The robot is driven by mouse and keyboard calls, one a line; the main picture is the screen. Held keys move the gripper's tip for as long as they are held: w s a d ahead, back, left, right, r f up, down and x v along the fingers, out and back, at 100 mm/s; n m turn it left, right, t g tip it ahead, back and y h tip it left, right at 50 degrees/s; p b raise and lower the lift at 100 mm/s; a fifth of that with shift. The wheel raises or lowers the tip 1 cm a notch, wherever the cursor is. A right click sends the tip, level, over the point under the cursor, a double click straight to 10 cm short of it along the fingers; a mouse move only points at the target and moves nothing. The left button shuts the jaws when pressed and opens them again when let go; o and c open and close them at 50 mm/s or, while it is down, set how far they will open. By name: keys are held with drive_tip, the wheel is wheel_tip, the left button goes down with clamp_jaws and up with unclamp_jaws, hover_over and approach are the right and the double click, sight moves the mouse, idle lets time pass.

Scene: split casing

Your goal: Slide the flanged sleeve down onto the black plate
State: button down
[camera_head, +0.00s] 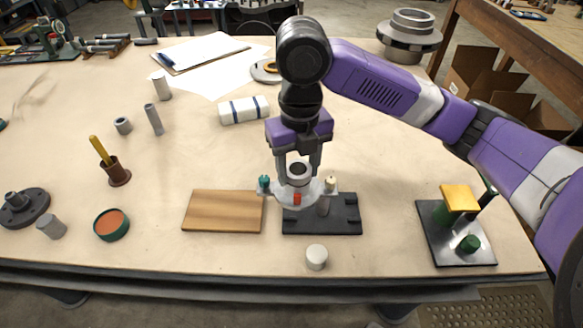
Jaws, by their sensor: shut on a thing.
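The flanged sleeve (291,190) has a pale, wide flange and a grey round collar with a dark bore. My gripper (299,170) points down and is shut on its collar. A teal knob (264,181), a red part (297,199) and a cream-topped pin (330,183) show at the flange. The black plate (345,222) lies flat on the table below, with the flange appearing above its left and back part. A grey post (323,206) shows between flange and plate. The flange and gripper hide part of the plate, and I cannot tell whether the sleeve touches anything there.
A wooden board (222,211) lies just left of the black plate. A white cylinder (316,257) stands in front, near the table edge. A metal base with a yellow block (459,198) is at right. A white roll (244,110) lies behind. The table between plate and metal base is clear.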

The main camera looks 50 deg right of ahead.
sight(326, 185)
drive_tip(key=shift+s+d+r+b, duration=0.1)
drive_tip(key=shift+s+d+b, duration=0.5)
drive_tip(key=shift+s+d, duration=1.6)
idle(0.9)
drive_tip(key=shift+f+b, duration=2.5)
drive_tip(key=shift+f, duration=0.4)
idle(2.0)
